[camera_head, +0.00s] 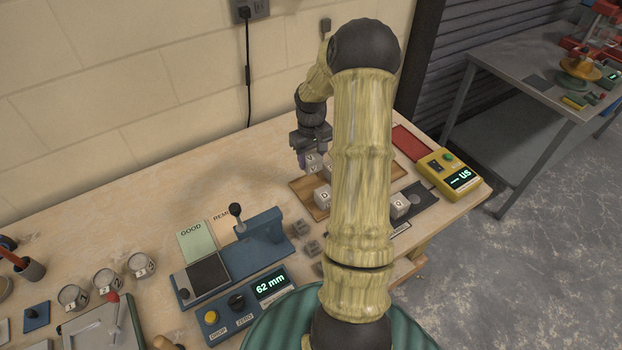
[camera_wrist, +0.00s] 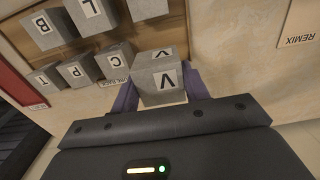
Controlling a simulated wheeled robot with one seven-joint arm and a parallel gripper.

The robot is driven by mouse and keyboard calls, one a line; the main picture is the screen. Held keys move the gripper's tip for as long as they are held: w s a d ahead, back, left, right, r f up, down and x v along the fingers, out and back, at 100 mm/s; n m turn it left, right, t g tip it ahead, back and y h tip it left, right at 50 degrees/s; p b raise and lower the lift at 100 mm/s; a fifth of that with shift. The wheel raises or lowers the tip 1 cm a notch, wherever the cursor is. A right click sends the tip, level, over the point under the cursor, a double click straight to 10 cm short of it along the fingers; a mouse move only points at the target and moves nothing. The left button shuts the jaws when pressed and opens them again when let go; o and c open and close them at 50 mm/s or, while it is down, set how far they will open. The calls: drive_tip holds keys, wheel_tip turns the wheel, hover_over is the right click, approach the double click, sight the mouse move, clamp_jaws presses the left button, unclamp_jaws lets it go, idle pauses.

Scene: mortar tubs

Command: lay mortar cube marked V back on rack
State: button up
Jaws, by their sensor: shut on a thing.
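The grey mortar cube marked V (camera_head: 312,163) is between the fingers of my gripper (camera_head: 309,158) at the left end of the wooden rack. In the wrist view the cube (camera_wrist: 161,80) shows V on two faces, with purple fingers of my gripper (camera_wrist: 160,92) shut on either side. The wooden rack (camera_head: 301,184) holds several lettered cubes. In the wrist view, cubes marked C (camera_wrist: 114,61), P (camera_wrist: 77,71) and T (camera_wrist: 46,79) stand in the row beside V. I cannot tell whether V touches the rack. My arm hides part of the rack in the head view.
A cube marked Q (camera_head: 399,204) stands right of my arm, near the yellow meter (camera_head: 449,175) and a red pad (camera_head: 410,141). A blue tester (camera_head: 240,262) reading 62 mm and a GOOD pad (camera_head: 197,240) lie left.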

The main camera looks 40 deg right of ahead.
sight(311, 167)
wheel_tip(311, 167, down, 4)
drive_tip(key=shift+f, duration=0.1)
drive_tip(key=shift+f+p, duration=0.1)
drive_tip(key=shift+p, duration=0.2)
drive_tip(key=shift+f+p, duration=0.3)
drive_tip(key=shift+f, duration=1.5)
drive_tip(key=shift+a, duration=0.1)
drive_tip(key=shift+f, duration=0.1)
drive_tip(key=o, duration=1.2)
drive_tip(key=shift+c, duration=0.2)
